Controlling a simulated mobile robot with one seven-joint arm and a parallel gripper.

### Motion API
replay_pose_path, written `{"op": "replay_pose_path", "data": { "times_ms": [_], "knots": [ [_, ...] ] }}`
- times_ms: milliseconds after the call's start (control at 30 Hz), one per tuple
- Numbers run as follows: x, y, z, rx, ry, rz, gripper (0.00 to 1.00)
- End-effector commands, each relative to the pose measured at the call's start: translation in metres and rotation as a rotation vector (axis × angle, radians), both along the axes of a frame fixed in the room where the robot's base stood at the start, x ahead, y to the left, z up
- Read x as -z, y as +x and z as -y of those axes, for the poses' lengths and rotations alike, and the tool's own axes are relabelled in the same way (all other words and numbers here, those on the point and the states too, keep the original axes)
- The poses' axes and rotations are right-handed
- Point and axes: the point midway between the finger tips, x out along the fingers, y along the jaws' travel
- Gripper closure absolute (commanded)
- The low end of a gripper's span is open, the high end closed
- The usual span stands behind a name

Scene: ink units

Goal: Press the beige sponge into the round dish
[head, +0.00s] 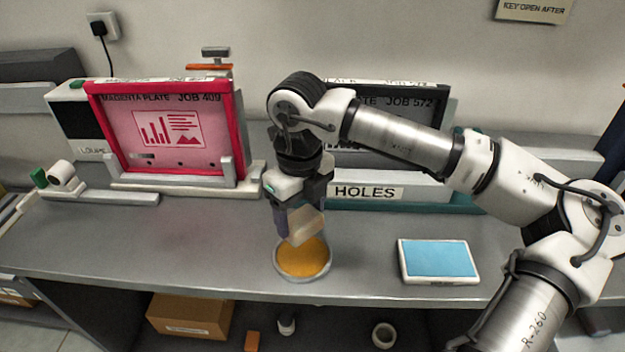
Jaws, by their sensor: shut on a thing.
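My gripper (298,212) points down over the counter and is shut on the beige sponge (306,230). The sponge is a pale block, tilted in the picture, and its upper part is partly hidden by the fingers. The round dish (279,279) stands on the counter with a light rim and an orange-yellow fill (304,257). The sponge overlaps the back of the dish in this view. I cannot tell whether it touches the fill or is just above it.
A white tray with a blue pad (438,259) lies right of the dish. A magenta framed plate (168,134) and a dark plate marked JOB 572 (400,103) stand behind. The counter (130,238) left of the dish is clear. A cardboard box (190,315) sits below.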

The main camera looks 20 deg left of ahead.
Motion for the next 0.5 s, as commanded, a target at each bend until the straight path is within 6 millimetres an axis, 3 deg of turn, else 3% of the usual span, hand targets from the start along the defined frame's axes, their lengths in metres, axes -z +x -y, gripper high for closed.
{"op": "replay_pose_path", "data": {
  "times_ms": [267, 500],
  "knots": [
    [0.005, -0.006, -0.001, 0.038, -0.001, 0.0, 0.51],
    [0.026, -0.006, -0.001, 0.036, -0.001, -0.001, 0.51]
  ]
}}
